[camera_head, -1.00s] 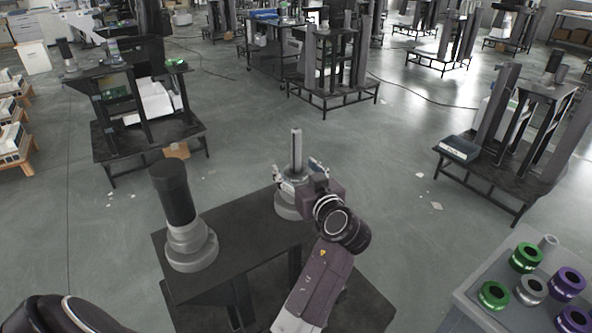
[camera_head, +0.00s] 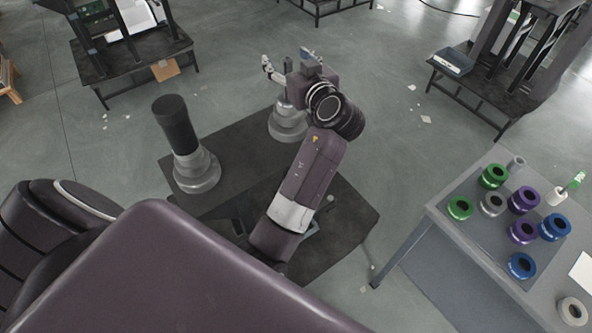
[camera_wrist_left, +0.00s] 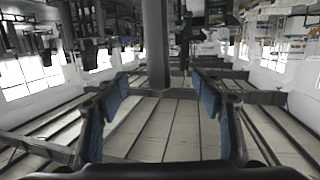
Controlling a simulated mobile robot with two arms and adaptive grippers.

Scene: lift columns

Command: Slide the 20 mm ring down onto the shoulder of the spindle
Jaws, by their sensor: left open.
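My left gripper (camera_head: 287,58) is open, its two fingers spread above the spindle's grey round base (camera_head: 287,128) on the dark stand. The blue finger pads also show in the left wrist view (camera_wrist_left: 162,100), with nothing gripped between them. The wrist view looks upside down. The spindle's grey shaft (camera_wrist_left: 155,45) comes down from its top edge, its end in line with the gap between the fingers. In the head view the gripper and wrist hide most of the shaft. I cannot tell whether the 20 mm ring is on it. My right gripper is not in view.
A black cylinder (camera_head: 174,122) on a stepped grey base stands left on the dark stand (camera_head: 235,145). At right, a grey table (camera_head: 450,215) holds several rings, including a green ring (camera_head: 460,208) and a blue ring (camera_head: 521,265). Open floor lies between stand and table.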

